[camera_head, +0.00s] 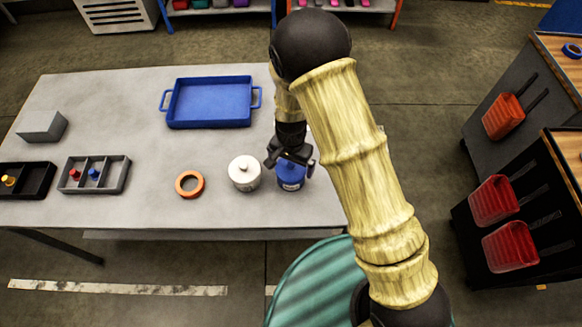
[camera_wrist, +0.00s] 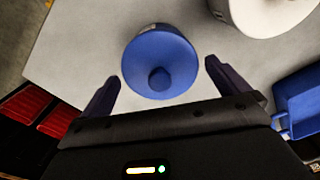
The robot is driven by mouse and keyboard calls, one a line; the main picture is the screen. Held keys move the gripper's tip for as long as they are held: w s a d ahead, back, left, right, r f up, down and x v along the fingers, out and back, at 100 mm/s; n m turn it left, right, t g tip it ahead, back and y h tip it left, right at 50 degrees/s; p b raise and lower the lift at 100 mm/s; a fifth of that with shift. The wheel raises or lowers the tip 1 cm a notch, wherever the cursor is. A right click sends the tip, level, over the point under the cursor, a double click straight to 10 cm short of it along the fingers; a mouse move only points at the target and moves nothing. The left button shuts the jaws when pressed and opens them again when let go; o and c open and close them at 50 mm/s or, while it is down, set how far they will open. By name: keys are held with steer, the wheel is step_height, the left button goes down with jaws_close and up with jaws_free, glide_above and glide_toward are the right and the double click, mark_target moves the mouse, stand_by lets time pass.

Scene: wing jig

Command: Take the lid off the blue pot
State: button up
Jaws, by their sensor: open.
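The blue pot (camera_head: 291,183) stands on the grey table near its front edge, partly hidden under my gripper. In the wrist view its blue lid (camera_wrist: 160,58) shows from above with a round darker knob (camera_wrist: 159,79) at its middle. The lid sits on the pot. My gripper (camera_head: 290,163) is over the pot in the head view. In the wrist view the two fingers of my gripper (camera_wrist: 160,85) stand apart on either side of the knob, with nothing between them that they touch.
A white pot (camera_head: 244,175) stands close to the left. An orange ring (camera_head: 190,184) lies further left. A blue tray (camera_head: 210,122) lies behind. A divided grey tray (camera_head: 94,188), a dark tray (camera_head: 40,181) and a grey block (camera_head: 42,126) are at the left. The table's middle is clear.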

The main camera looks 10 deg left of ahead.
mark_target(291, 164)
steer(key=c, duration=0.8)
steer(key=shift+r, duration=0.15)
step_height(291, 164, up, 18)
steer(key=b, duration=0.1)
steer(key=shift+b, duration=0.35)
